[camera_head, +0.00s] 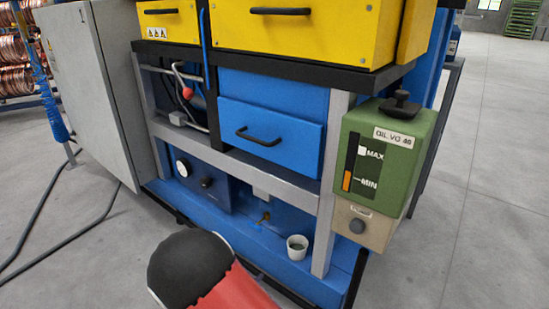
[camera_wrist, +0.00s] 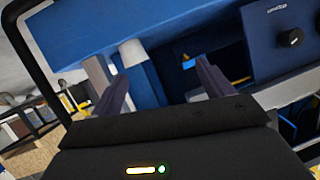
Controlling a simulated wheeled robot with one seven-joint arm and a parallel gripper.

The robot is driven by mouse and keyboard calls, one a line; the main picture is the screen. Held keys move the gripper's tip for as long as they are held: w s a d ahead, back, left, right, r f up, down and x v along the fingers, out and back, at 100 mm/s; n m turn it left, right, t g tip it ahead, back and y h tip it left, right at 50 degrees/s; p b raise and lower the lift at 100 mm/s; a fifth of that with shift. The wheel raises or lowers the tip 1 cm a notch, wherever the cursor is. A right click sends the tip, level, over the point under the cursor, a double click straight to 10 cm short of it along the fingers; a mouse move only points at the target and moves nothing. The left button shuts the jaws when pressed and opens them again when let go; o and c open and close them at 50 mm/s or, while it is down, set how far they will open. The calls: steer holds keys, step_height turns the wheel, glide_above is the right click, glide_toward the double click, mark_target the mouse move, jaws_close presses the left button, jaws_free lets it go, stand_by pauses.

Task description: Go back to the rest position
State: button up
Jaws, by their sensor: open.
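My gripper (camera_wrist: 161,82) is open in the wrist view, its two dark fingers spread apart with nothing clearly held between them. It faces the blue lower part of the machine. In the head view only a red and black part of my arm shows at the bottom, and the gripper is hidden. A small white cup (camera_head: 298,252) with dark contents stands upright on the blue base ledge. A pale rounded shape (camera_wrist: 133,54) shows beyond the fingers in the wrist view; I cannot tell if it is the cup.
The machine has a grey frame post (camera_head: 329,190), blue drawer (camera_head: 283,148) and yellow drawers (camera_head: 287,33). A green oil tank (camera_head: 389,155) juts out at right. A grey cabinet (camera_head: 90,90) stands left, with black cables on the floor. The floor (camera_head: 475,200) at right is clear.

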steer(key=w+d+r+n+g+y+p, duration=0.1)
steer(key=w+r+y, duration=0.15)
steer(key=r, duration=0.45)
steer(key=w+r+y+p, duration=0.1)
steer(key=w+r+y, duration=0.1)
steer(key=r+y, duration=0.3)
steer(key=s+d+r+n+g+y, duration=0.1)
steer(key=s+d+r+n+y, duration=0.25)
steer(key=r, duration=0.85)
steer(key=s+d+r+n+g+h+p, duration=0.1)
steer(key=s+d+r+g+h, duration=0.1)
steer(key=s+d, duration=0.8)
steer(key=s+d+r+n+g+h+p, duration=0.2)
steer(key=s+d+r, duration=0.3)
steer(key=s+d, duration=0.5)
steer(key=s, duration=0.5)
steer(key=shift+g+h, duration=0.3)
steer(key=shift+h, duration=0.1)
steer(key=shift+r, duration=0.1)
steer(key=shift+c, duration=0.4)
